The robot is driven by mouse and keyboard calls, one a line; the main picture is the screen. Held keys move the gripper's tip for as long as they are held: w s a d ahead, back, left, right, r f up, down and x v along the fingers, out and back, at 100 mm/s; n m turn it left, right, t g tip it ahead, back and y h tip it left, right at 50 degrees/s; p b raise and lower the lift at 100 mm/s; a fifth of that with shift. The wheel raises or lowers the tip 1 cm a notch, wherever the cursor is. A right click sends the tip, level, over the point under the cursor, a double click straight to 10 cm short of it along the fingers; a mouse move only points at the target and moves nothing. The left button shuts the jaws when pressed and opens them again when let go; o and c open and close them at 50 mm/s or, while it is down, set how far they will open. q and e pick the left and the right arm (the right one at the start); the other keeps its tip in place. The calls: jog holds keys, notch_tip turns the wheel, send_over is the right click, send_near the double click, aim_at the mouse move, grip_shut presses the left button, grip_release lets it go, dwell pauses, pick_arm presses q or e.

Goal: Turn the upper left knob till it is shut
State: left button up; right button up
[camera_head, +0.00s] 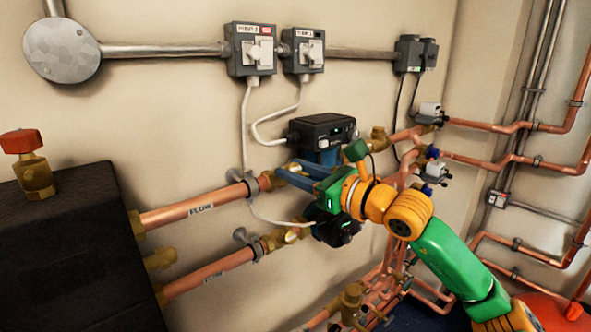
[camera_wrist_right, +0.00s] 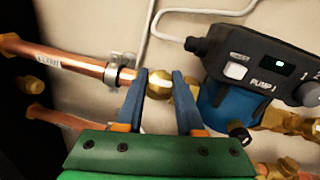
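The upper left knob's brass valve body (camera_wrist_right: 159,84) sits on the upper copper pipe, left of the upper pump. In the head view, part of this brass valve (camera_head: 267,181) shows just left of my right gripper (camera_head: 284,170). In the right wrist view, the two blue-grey fingers of my right gripper (camera_wrist_right: 160,75) are apart, one on each side of the brass. Whether either finger touches it, I cannot tell. My left gripper is out of view.
The upper pump (camera_head: 322,130), with a black head and blue body, is close to the right finger. The lower pump (camera_head: 334,228) and lower brass valve (camera_head: 283,238) are below. A white cable (camera_head: 245,130) hangs along the wall. A black box (camera_head: 70,250) stands left.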

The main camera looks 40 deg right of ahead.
grip_shut()
jog(key=n+y, duration=0.1)
jog(key=n, duration=0.1)
jog(key=shift+n+y, duration=0.3)
jog(key=n+g+y, duration=0.1)
jog(key=n+p, duration=0.1)
jog(key=n, duration=0.1)
jog(key=shift+d+r+g+y, duration=0.1)
jog(key=shift+r+g+y, duration=0.15)
jog(key=shift+g+y, duration=0.15)
jog(key=n+g+p, duration=0.2)
jog(key=n+p, duration=0.1)
jog(key=n, duration=0.1)
jog(key=n+g+y+p, duration=0.1)
jog(key=n+g+p, duration=0.1)
jog(key=n+p, duration=0.2)
jog(key=n+g+y+p, duration=0.1)
jog(key=n+g+p, duration=0.1)
jog(key=n+p, duration=0.1)
jog(key=shift+w+r+n+p, duration=0.1)
jog(key=shift+r+n+p, duration=0.1)
jog(key=shift+n+p, duration=0.25)
jog(key=n+g+p, duration=0.1)
jog(key=n+p, duration=0.1)
jog(key=shift+f+n+g+p, duration=0.15)
jog(key=shift+n+g+p, duration=0.15)
jog(key=shift+g, duration=0.1)
jog(key=shift+f+n+g+h+p, duration=0.15)
jog(key=shift+n+g+h+p, duration=0.15)
jog(key=shift+n+p, duration=0.2)
